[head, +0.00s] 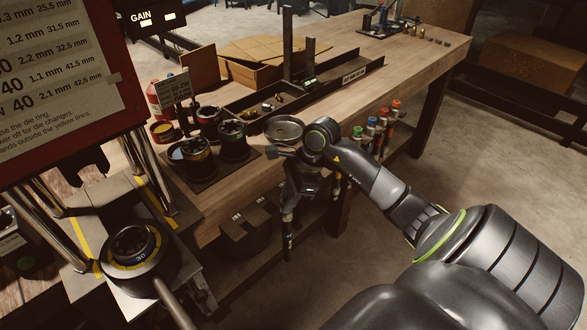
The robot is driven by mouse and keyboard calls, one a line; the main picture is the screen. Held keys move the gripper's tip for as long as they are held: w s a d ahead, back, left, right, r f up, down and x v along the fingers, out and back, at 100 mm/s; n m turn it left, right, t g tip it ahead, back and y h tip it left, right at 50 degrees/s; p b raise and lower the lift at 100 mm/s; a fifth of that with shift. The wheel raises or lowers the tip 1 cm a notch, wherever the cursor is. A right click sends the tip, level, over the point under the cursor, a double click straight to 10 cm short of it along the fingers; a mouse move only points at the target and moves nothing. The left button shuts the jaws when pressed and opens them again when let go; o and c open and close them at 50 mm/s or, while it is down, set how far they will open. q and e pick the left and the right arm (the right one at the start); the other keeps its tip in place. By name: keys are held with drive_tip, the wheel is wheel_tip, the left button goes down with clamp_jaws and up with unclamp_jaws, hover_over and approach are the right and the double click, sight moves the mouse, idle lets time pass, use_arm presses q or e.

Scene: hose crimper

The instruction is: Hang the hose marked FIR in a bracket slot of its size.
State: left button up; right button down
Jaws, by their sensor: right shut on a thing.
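My right gripper (292,190) is at the front edge of the bench, pointing down and shut on a dark, slender hose (288,240). The hose hangs upright below the jaws, in front of the bench's lower shelf. A pale band shows on it, but I cannot read any mark such as FIR. Several hoses with coloured ends, orange, red and green (384,124), stand along the bench's front edge to the right of my gripper. The bracket and its slots are too small and dark to make out there. My left gripper is not in view.
The crimper (135,250) with a die marked 30 stands at lower left, under a sign board (60,80). Die pots (198,160), a round dish (284,128) and a long tray (340,80) occupy the wooden bench (410,65).

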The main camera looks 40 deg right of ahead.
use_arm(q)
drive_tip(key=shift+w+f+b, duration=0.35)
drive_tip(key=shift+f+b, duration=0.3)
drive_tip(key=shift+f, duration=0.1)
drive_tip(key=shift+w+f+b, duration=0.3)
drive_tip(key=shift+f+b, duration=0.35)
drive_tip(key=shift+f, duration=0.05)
use_arm(e)
drive_tip(key=w+f, duration=0.1)
drive_tip(key=w, duration=0.5)
drive_tip(key=shift+w+a+f, duration=0.25)
drive_tip(key=shift+w+f, duration=0.1)
drive_tip(key=shift+w, duration=0.05)
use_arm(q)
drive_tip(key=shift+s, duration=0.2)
use_arm(e)
drive_tip(key=c, duration=1.1)
unclamp_jaws()
use_arm(q)
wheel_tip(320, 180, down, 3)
drive_tip(key=b, duration=0.3)
use_arm(e)
drive_tip(key=v, duration=1.7)
drive_tip(key=shift+r, duration=0.3)
